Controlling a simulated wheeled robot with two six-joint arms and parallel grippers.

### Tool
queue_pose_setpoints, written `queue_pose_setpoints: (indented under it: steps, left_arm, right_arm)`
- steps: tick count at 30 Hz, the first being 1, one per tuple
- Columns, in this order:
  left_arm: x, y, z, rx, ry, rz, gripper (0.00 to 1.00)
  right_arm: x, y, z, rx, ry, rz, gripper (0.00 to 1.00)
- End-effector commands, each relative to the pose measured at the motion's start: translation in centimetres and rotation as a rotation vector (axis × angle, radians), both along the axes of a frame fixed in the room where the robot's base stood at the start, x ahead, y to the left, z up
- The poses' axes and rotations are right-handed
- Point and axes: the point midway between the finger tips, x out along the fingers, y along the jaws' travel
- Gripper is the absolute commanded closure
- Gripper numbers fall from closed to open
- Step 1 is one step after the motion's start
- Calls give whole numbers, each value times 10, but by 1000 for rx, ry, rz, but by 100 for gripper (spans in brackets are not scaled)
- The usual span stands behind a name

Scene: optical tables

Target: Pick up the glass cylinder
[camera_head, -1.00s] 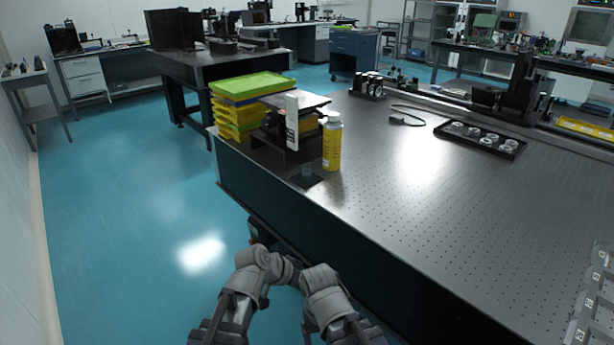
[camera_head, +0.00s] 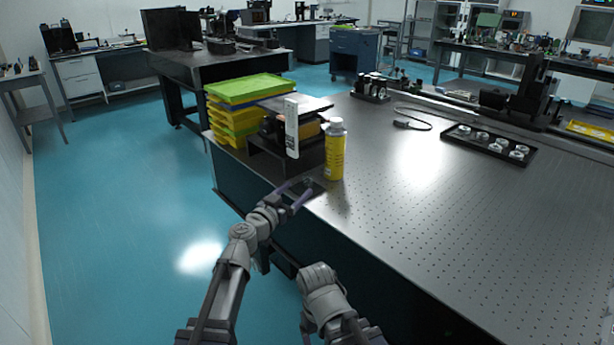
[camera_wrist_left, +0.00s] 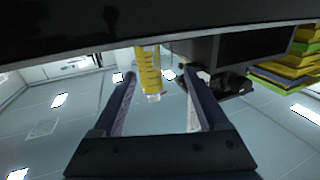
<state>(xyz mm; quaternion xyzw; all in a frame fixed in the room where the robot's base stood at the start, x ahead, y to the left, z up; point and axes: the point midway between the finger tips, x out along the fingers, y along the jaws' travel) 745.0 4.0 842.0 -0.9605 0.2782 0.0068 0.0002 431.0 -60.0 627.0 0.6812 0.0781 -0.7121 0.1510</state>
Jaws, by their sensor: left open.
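The small clear glass cylinder (camera_head: 308,183) stands on a dark mat at the near left corner of the optical table, left of the yellow bottle. In the head view it is faint and close to the tips of my left gripper (camera_head: 296,190). That gripper is open, with its two fingers pointing at the cylinder from the table's near edge. In the left wrist view the gripper (camera_wrist_left: 158,77) has its fingers spread; I cannot make out the glass between them. My right gripper is not in view; only its arm shows.
A yellow bottle (camera_head: 335,152) stands just right of the cylinder; it also shows in the left wrist view (camera_wrist_left: 150,70).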

Motion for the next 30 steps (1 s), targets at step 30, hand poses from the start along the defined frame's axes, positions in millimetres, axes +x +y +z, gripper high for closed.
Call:
queue_pose_setpoints:
  steps: [30]
  left_arm:
    - [66,-38,2,-4,-10,16,24]
  right_arm:
    - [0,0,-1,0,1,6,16]
